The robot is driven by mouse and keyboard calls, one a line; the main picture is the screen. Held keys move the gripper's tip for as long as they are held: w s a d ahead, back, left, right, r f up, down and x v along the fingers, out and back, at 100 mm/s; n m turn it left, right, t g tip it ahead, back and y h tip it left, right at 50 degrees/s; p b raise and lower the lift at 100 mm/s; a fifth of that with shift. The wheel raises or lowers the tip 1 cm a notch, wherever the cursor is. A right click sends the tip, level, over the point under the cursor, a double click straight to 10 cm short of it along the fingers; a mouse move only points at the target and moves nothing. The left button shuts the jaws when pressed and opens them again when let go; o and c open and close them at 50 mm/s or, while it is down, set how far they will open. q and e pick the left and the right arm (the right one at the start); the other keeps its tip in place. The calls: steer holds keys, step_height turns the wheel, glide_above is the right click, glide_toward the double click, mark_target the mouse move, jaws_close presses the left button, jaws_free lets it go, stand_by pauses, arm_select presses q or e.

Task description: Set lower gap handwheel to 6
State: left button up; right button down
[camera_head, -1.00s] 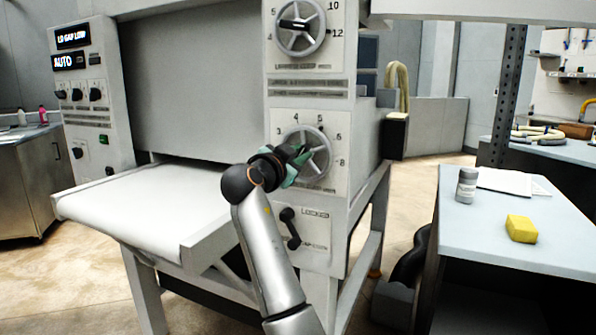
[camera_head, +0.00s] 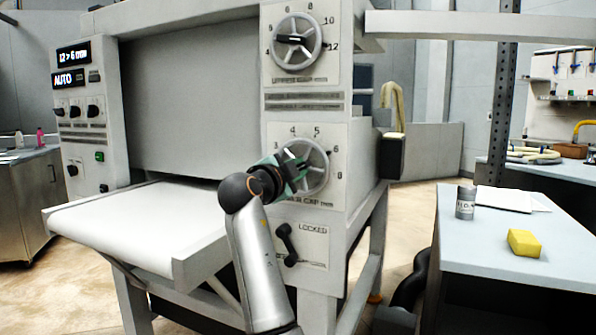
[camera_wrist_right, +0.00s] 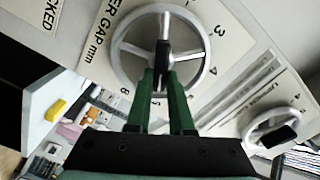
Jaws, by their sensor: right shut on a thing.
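The lower gap handwheel (camera_head: 326,166) is a grey spoked wheel on a white dial plate with numbers around it, on the machine's right front panel. My right gripper (camera_head: 298,167) reaches it from the left. In the right wrist view its green fingers (camera_wrist_right: 162,80) are shut on the dark grip at the hub of the handwheel (camera_wrist_right: 120,60). The fingers hide part of the wheel, and I cannot tell which number it points to. The display (camera_head: 74,55) at the upper left reads about "12 > 6 mm". My left gripper is not in view.
The upper handwheel (camera_head: 296,62) is above, with a dark bar. A black lever (camera_head: 287,244) by "LOCKED" is below. The white feed bed (camera_head: 130,225) extends at left. At right a table (camera_head: 470,255) holds a grey jar (camera_head: 465,202) and a yellow block (camera_head: 524,243).

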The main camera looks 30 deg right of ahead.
steer(key=shift+f, duration=0.1)
steer(key=c, duration=0.8)
jaws_free()
steer(key=shift+a, duration=0.15)
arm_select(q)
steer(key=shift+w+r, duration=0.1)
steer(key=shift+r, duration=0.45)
arm_select(e)
steer(key=v, duration=1.2)
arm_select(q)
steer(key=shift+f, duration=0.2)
arm_select(e)
steer(key=shift+s+a, duration=0.1)
steer(key=shift+a, duration=0.05)
